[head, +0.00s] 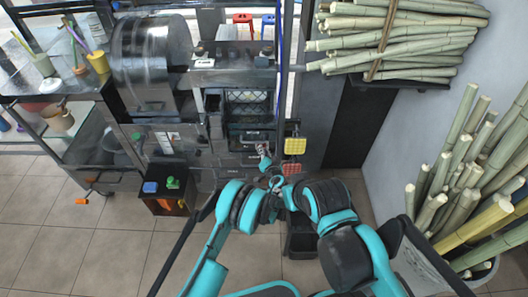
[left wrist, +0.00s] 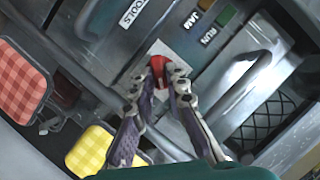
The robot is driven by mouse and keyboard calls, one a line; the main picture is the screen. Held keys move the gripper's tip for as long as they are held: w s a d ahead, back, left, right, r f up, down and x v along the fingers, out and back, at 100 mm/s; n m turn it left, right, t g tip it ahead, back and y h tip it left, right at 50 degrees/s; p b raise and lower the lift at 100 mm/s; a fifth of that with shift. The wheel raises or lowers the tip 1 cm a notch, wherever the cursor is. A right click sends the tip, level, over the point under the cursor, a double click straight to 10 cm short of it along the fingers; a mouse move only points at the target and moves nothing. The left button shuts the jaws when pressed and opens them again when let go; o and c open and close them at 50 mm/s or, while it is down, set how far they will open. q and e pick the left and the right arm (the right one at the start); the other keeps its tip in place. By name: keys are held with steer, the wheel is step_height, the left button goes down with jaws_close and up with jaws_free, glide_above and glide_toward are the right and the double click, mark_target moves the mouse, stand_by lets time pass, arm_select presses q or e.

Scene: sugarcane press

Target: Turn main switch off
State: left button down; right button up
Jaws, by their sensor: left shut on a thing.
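The main switch appears as a red knob (left wrist: 157,72) on a pale plate (left wrist: 172,92) on the machine's grey metal front in the left wrist view. My left gripper (left wrist: 167,76) is shut on the red knob, with one fingertip on each side of it. The fingers hide part of the knob and the plate. In the head view my left gripper (head: 263,151) reaches the front of the press cabinet, where the knob is too small to make out clearly.
Green and orange keys labelled RUN and JAM (left wrist: 209,36), a bar handle (left wrist: 245,68) and a TOOLS label (left wrist: 132,13) are near the knob. Red (left wrist: 22,82) and yellow (left wrist: 88,148) pads hang close by.

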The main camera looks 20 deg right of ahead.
arm_select(q)
steer(key=shift+w+a+r+n+g+h, duration=0.15)
steer(key=shift+n+g+h, duration=0.1)
steer(key=shift+n+h, duration=0.45)
steer(key=shift+s+a+f+n+g+h, duration=0.15)
steer(key=shift+n+g+h, duration=0.2)
steer(key=shift+n, duration=0.7)
steer(key=shift+w+a+r+n+g+h, duration=0.1)
steer(key=shift+w+a+n+g+h, duration=0.1)
steer(key=shift+n+h, duration=0.5)
steer(key=shift+n, duration=0.25)
steer(key=shift+d, duration=0.1)
steer(key=c, duration=1.5)
jaws_free()
steer(key=shift+y, duration=0.25)
steer(key=shift+c, duration=0.2)
steer(key=shift+s, duration=0.15)
steer(key=v, duration=0.7)
